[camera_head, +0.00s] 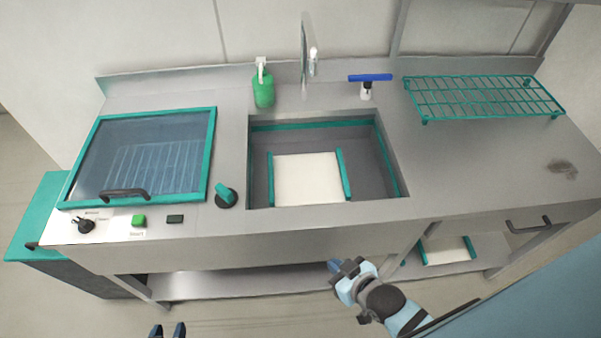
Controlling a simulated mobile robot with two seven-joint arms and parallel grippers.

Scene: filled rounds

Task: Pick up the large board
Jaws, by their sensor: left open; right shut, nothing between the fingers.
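A white board (307,180) with green side edges lies inside the sink (378,170). Another white board (446,250) with green edges lies on the lower shelf, below the counter at the right, partly hidden by the counter front. I cannot tell for certain which one is the large board. My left gripper (168,331) shows only its fingertips at the bottom edge; it is open and empty, away from both boards. My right gripper (345,268) is shut and empty in front of the counter, below the sink and left of the shelf board.
A glass-lidded machine (145,155) with a handle fills the counter's left. A green bottle (263,88), a tap (304,55) and a blue-topped squeegee (370,78) stand behind the sink. A green wire rack (482,97) is at the back right. The right counter is mostly clear.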

